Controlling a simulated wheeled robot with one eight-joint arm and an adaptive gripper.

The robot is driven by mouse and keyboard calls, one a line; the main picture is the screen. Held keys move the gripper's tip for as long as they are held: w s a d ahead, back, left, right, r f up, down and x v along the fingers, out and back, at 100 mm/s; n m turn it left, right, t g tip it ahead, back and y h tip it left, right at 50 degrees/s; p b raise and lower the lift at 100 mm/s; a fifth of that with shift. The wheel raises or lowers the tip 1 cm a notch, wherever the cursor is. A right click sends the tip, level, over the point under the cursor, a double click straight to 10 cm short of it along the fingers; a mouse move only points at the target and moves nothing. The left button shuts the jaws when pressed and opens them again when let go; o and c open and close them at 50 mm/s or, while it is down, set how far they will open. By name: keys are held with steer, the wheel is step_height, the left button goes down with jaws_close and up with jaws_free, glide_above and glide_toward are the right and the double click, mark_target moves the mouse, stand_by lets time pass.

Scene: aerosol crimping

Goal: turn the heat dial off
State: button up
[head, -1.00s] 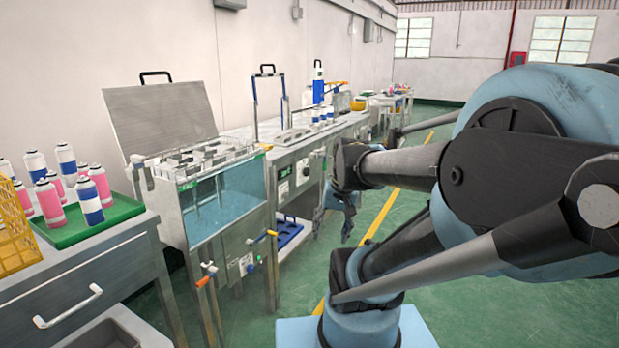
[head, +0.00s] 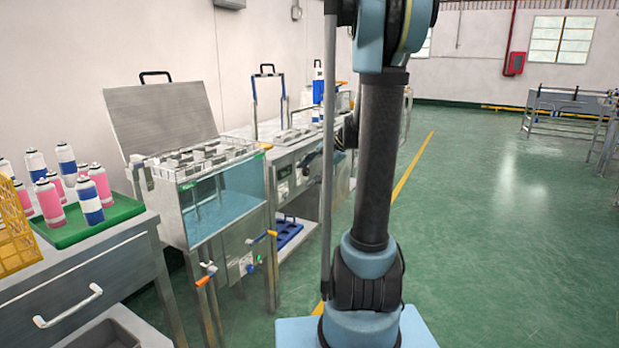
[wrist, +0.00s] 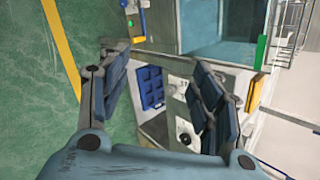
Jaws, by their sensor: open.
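The water bath (head: 215,200) stands left of centre in the head view, with a small control box (head: 241,267) low on its front. Small coloured handles or knobs sit around that box; they are too small to read. In the wrist view the bath (wrist: 208,28) is at the top, turned sideways. A round black dial (wrist: 185,138) shows on the neighbouring machine's panel. No label tells me which control is the heat dial. My gripper (wrist: 160,68) is open and empty, its fingers apart in the wrist view. In the head view my arm hides it.
Beside the bath stands a crimping bench (head: 290,160) with a blue tray (head: 287,231) low under it. At left, a green tray (head: 70,234) of cans sits on a cabinet. The green floor (head: 500,240) to the right is open. A yellow line (head: 412,165) runs along it.

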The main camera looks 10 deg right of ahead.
steer(key=w+d+f+m+t+y, duration=0.1)
steer(key=w+d+m+y, duration=0.2)
steer(key=w, duration=0.9)
steer(key=m+t+y, duration=0.4)
steer(key=m+t, duration=0.2)
steer(key=m, duration=0.4)
glide_toward(308, 173)
steer(key=x, duration=0.9)
steer(key=shift+s+a, duration=0.1)
steer(key=shift+c, duration=0.3)
steer(key=c, duration=1)
